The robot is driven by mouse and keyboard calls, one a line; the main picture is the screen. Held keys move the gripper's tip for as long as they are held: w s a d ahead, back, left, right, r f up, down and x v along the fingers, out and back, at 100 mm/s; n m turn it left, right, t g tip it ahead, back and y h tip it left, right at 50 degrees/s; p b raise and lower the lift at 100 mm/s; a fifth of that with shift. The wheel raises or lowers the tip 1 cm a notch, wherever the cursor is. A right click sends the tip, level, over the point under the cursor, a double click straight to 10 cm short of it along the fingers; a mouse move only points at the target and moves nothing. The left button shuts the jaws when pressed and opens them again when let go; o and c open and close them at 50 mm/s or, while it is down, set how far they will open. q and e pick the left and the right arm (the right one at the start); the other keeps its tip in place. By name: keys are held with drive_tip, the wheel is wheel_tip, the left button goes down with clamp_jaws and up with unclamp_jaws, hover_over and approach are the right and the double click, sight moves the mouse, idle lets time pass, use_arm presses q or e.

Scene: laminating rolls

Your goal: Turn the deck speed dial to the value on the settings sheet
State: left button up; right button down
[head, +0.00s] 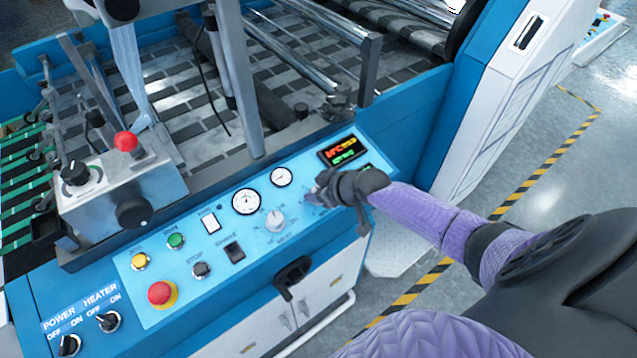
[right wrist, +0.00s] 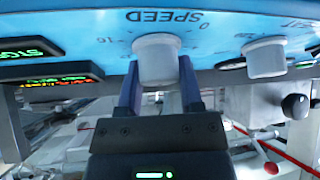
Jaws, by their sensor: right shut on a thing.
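The speed dial (right wrist: 157,58) is a white round knob under the printed word SPEED in the right wrist view, where the panel appears upside down. Scale marks 0 and 16 show beside it; its pointer cannot be made out. My right gripper (right wrist: 158,80) has one finger on each side of the knob and is shut on it. In the head view my right gripper (head: 322,188) reaches over the right part of the blue control panel (head: 190,285) and hides the speed dial. My left gripper is not in view. I cannot make out a settings sheet.
A second white dial (head: 274,220) sits left of my gripper, below two round gauges (head: 246,201). A red-and-green display (head: 340,151) is just behind. A red emergency button (head: 162,294) and switches lie further left. A black handle (head: 293,277) sticks out in front.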

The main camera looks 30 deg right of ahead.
drive_tip(key=m+h+p, duration=0.1)
drive_tip(key=m+p, duration=0.2)
drive_tip(key=m+h+p, duration=0.2)
drive_tip(key=p, duration=0.1)
drive_tip(key=shift+s+a+m, duration=0.1)
drive_tip(key=shift+s+m, duration=0.05)
drive_tip(key=shift+m, duration=0.25)
drive_tip(key=shift+f+m+h+p, duration=0.15)
drive_tip(key=shift+m+h+p, duration=0.5)
drive_tip(key=shift+m, duration=0.55)
drive_tip(key=shift+s+f+m+g+h, duration=0.1)
drive_tip(key=shift+m+g+h, duration=0.2)
drive_tip(key=shift+m+h, duration=0.6)
drive_tip(key=shift+m, duration=0.4)
